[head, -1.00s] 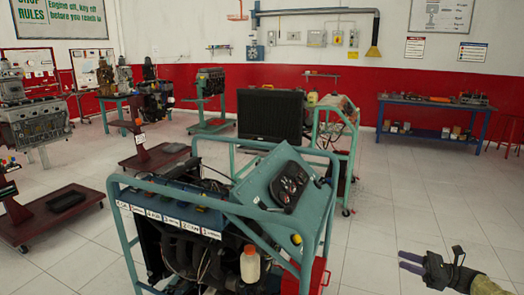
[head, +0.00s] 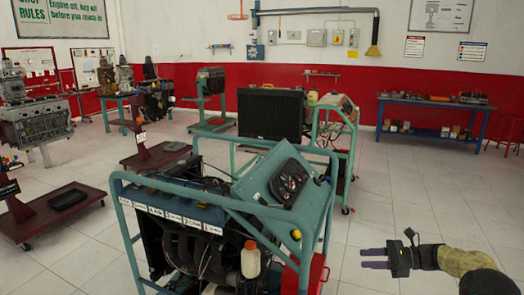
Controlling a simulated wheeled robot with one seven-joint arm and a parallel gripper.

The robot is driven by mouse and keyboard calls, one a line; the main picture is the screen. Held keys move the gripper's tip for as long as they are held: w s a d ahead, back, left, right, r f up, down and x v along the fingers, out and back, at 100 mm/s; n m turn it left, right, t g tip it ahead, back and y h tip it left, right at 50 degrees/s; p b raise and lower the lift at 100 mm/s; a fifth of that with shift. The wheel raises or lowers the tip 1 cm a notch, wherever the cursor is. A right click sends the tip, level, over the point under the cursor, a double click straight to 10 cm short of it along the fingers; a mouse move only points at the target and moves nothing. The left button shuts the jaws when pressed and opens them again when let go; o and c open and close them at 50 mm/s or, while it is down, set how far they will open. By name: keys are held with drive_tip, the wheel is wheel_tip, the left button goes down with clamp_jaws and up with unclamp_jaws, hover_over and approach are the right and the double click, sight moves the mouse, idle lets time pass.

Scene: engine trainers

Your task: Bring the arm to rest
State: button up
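My gripper (head: 374,258) is at the lower right of the head view, over the tiled floor. Its two purple fingers point left with a gap between them, and nothing shows between them. My arm (head: 464,262) reaches in from the right edge, with a dark and an olive section. The gripper is apart from the nearest engine trainer (head: 222,215), a teal tube frame that stands to its left.
The near trainer carries a gauge panel (head: 288,182), a white bottle (head: 250,259) and a red box (head: 318,274). Another trainer (head: 335,135) stands behind it. A blue workbench (head: 430,118) stands at the back wall. Floor to the right (head: 400,195) is clear.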

drive_tip(key=s+a+f+n+g+h, duration=0.1)
drive_tip(key=s+a+n+g+h, duration=0.5)
drive_tip(key=a, duration=0.9)
drive_tip(key=s+a+r+n+t+h, duration=0.1)
drive_tip(key=s+a+n+t+h, duration=0.15)
drive_tip(key=s+n+h, duration=0.6)
drive_tip(key=s+a+r+n+t+h, duration=0.1)
drive_tip(key=s+r+n+t, duration=0.15)
drive_tip(key=s+n, duration=0.75)
drive_tip(key=s+r+m+p, duration=0.2)
drive_tip(key=r+p, duration=0.6)
drive_tip(key=s+r+m+p, duration=0.1)
drive_tip(key=r+m+p, duration=0.1)
drive_tip(key=r+p, duration=0.6)
drive_tip(key=shift+s+d+r+m+p, duration=0.15)
drive_tip(key=shift+s+d+m+p, duration=0.15)
drive_tip(key=shift+p, duration=0.25)
